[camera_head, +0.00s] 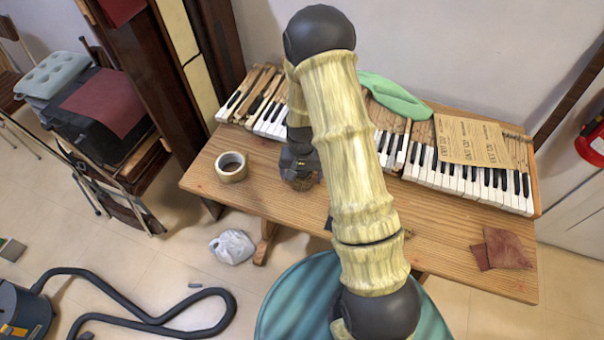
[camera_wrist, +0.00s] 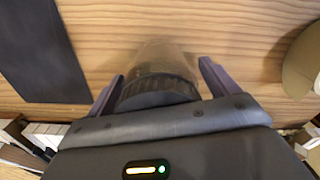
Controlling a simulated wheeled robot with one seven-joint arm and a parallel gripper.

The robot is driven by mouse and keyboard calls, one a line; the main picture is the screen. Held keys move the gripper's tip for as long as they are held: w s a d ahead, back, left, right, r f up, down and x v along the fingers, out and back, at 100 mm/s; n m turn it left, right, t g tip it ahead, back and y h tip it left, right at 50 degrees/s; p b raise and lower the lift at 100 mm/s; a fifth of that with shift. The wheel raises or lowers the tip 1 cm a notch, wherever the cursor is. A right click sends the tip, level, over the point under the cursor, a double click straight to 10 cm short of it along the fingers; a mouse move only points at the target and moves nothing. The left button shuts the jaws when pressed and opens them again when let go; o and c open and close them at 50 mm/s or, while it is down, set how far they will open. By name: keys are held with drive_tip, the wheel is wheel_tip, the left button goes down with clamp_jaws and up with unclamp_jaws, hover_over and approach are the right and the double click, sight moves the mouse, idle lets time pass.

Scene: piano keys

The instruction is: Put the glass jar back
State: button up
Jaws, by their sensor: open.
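The glass jar (camera_wrist: 155,55) shows in the wrist view as a clear, blurred body with a dark ribbed lid (camera_wrist: 158,88). It is on the wooden bench (camera_wrist: 220,25), between the two fingers of my gripper (camera_wrist: 160,85). The fingers are apart, one on each side of the jar, with a small gap visible on each side. In the head view my gripper (camera_head: 302,178) is low over the bench, right of the tape roll. There the jar is mostly hidden by my gripper.
A tape roll (camera_head: 231,167) stands close by on the bench. A dark flat piece (camera_wrist: 40,50) lies on the other side of the jar. Piano keys (camera_head: 450,176) line the back, with a green cloth (camera_head: 393,97) and sandpaper (camera_head: 470,140). Brown scraps (camera_head: 505,248) lie front right.

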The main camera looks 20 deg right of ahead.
drive_tip(key=shift+r, duration=0.1)
wheel_tip(320, 180, up, 12)
drive_tip(key=shift+r+b, duration=0.1)
drive_tip(key=shift+b, duration=0.3)
idle(0.6)
drive_tip(key=s+r+n+t, duration=0.1)
drive_tip(key=s+r+n, duration=0.1)
drive_tip(key=s+r, duration=0.2)
drive_tip(key=s+r+n+t, duration=0.1)
drive_tip(key=s+r, duration=0.3)
drive_tip(key=s, duration=0.6)
drive_tip(key=shift+s+r+n+t, duration=0.15)
drive_tip(key=shift+s+n+t, duration=0.15)
drive_tip(key=shift+n, duration=0.3)
drive_tip(key=p+v, duration=0.2)
drive_tip(key=shift+w+d+r+p, duration=0.1)
drive_tip(key=shift+w+r+p, duration=0.15)
drive_tip(key=shift+r+p, duration=0.2)
